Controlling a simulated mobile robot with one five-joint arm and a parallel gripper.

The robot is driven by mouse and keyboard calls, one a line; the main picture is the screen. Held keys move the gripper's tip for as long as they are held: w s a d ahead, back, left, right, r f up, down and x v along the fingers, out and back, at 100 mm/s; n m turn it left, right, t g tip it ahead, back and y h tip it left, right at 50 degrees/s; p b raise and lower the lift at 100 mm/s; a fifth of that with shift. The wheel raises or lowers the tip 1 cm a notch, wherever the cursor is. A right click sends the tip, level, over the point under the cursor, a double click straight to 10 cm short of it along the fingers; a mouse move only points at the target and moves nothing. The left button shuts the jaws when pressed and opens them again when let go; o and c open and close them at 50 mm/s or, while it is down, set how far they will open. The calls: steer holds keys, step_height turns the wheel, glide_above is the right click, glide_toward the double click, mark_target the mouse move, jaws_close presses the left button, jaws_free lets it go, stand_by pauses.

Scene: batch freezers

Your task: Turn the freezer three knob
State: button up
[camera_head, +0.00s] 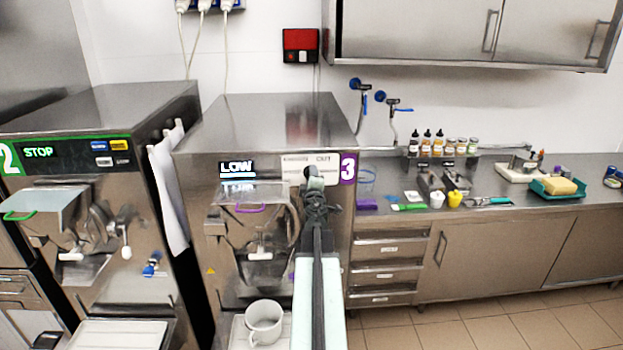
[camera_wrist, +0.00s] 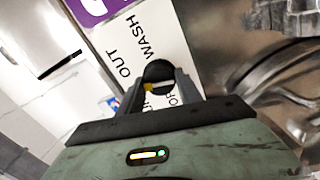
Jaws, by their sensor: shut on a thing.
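Freezer three (camera_head: 275,120) is the steel machine in the middle of the head view, with a purple "3" sign (camera_head: 348,169) and a display (camera_head: 237,168) reading "LOW". Its dark round knob (camera_wrist: 158,72) sits on a white label plate (camera_wrist: 140,42) in the wrist view. Words such as "OUT" and "WASH" show on the plate; other lettering is partly covered. My gripper (camera_wrist: 160,86) is shut on the knob, one finger on each side. In the head view my gripper (camera_head: 315,195) reaches the panel just left of the "3" and hides part of it. A yellow mark shows on the knob.
A white mug (camera_head: 264,322) stands below freezer three's outlet. Freezer two (camera_head: 90,130), reading "STOP", stands to the left with a white cloth (camera_head: 170,190) on its side. A steel counter (camera_head: 480,215) with bottles and tools lies to the right.

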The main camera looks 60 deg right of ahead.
steer(key=shift+w+r+m, duration=0.1)
steer(key=shift+m, duration=7.6)
steer(key=o, duration=1.4)
steer(key=shift+a, duration=0.1)
